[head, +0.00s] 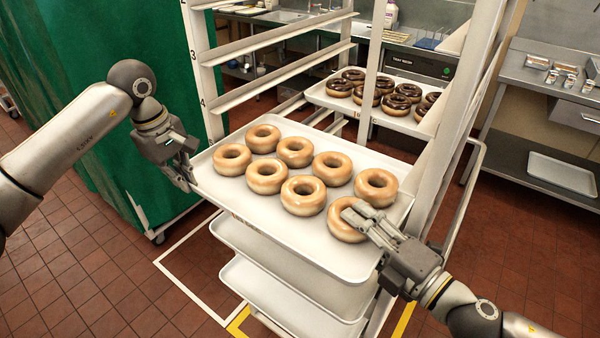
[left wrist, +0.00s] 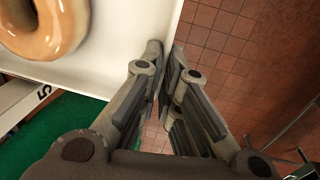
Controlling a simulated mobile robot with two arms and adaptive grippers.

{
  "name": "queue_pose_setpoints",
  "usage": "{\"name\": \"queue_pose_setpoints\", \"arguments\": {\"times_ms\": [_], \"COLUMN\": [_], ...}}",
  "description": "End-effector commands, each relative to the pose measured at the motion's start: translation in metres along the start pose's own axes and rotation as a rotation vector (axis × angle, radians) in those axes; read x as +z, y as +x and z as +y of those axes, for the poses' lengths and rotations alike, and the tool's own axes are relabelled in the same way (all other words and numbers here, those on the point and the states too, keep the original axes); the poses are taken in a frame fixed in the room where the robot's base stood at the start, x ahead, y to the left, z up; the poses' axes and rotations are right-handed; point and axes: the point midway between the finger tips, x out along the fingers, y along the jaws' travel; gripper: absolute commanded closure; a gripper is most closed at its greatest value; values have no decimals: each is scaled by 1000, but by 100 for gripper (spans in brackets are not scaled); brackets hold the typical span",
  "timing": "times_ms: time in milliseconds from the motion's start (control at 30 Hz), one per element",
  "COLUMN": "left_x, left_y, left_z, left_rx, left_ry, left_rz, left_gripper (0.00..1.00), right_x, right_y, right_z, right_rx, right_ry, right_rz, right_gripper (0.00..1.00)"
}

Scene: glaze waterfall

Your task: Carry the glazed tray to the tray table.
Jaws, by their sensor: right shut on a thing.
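A white tray (head: 222,203) holds several shiny light-brown ring doughnuts (head: 303,195) and sticks out level from the front of a white rack. Red lettering on its front edge is too small to read. My left gripper (head: 187,178) is at the tray's left corner. In the left wrist view, its fingers (left wrist: 167,62) are close together with the tray's rim (left wrist: 130,58) between or beside them; a firm grip is unclear. My right gripper (head: 368,222) is shut on the tray's right front rim, its fingers reaching over beside the front-right doughnut (head: 345,220). I cannot pick out the tray table for certain.
Rack uprights (head: 434,150) stand close behind and right of the tray. Empty trays (head: 262,285) sit below it. Another tray (head: 318,95) with chocolate doughnuts is behind the rack.

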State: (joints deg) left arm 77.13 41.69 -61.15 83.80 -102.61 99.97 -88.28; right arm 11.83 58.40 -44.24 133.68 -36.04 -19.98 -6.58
Motion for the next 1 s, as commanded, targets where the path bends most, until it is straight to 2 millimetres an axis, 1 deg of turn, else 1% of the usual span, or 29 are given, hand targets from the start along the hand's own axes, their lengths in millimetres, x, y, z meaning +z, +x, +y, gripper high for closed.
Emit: {"name": "queue_pose_setpoints", "arguments": {"times_ms": [267,467,833,1000], "left_x": [0,0,0,0], "left_y": [0,-4,-26,-32], "left_z": [0,1,5,6], "left_rx": [1,4,4,4], "left_ry": [0,0,0,0], "left_rz": [0,1,1,1], "left_gripper": [100,100,100,100], "right_x": [0,0,0,0], "right_y": [0,0,0,0], "right_z": [-1,4,26,32], "right_rx": [-2,1,2,2], "right_ry": [0,-2,-6,-7], "right_rz": [0,1,1,1], "right_gripper": [100,100,100,100]}}
